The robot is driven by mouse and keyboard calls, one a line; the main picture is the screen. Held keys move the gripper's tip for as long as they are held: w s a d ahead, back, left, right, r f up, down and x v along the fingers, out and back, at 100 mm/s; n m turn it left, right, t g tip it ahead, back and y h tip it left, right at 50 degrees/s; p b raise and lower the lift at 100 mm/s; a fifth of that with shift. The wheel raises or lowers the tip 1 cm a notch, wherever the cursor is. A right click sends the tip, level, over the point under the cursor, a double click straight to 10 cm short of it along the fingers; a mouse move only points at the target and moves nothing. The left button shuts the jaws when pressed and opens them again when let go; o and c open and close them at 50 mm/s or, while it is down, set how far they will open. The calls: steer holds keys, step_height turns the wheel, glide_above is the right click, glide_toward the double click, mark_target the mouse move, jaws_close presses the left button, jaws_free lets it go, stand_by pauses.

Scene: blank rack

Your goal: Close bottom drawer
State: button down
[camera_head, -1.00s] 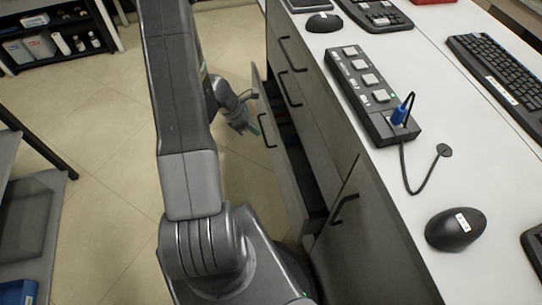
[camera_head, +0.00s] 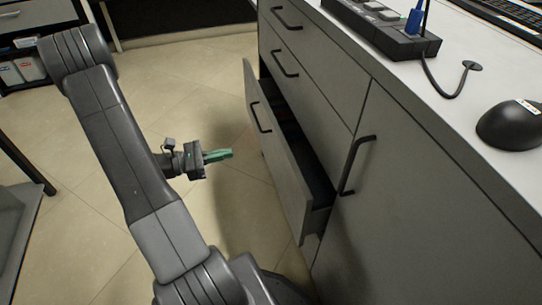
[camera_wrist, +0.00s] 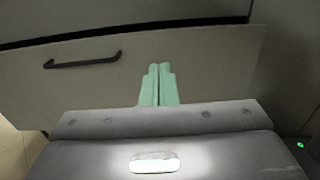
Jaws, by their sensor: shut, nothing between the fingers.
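The bottom drawer (camera_head: 278,165) of the grey cabinet stands pulled out, with a dark gap behind its front panel. Its front also fills much of the wrist view (camera_wrist: 215,65), with a black bar handle (camera_wrist: 82,61) to the left of my fingers. In the head view the drawer's handle (camera_head: 260,118) is toward the far end of the panel. My gripper (camera_head: 231,153) has green fingers, pressed together and empty. It points at the drawer front from the left, apart from it in the head view. In the wrist view the fingertips (camera_wrist: 160,65) overlap the panel; contact is unclear.
Two shut drawers (camera_head: 310,60) sit above, and a shut cabinet door (camera_head: 400,200) stands at the right. The white worktop (camera_head: 450,80) holds a power strip (camera_head: 390,28) and a mouse (camera_head: 510,125). Tiled floor (camera_head: 110,245) is open at the left.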

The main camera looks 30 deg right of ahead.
mark_target(280, 142)
steer(key=b+x, duration=0.2)
steer(key=x, duration=1.2)
steer(key=shift+s+a, duration=0.1)
steer(key=shift+x, duration=2.25)
steer(key=shift+w+a, duration=0.25)
steer(key=shift+a, duration=0.3)
steer(key=p+v, duration=0.1)
steer(key=v, duration=1.2)
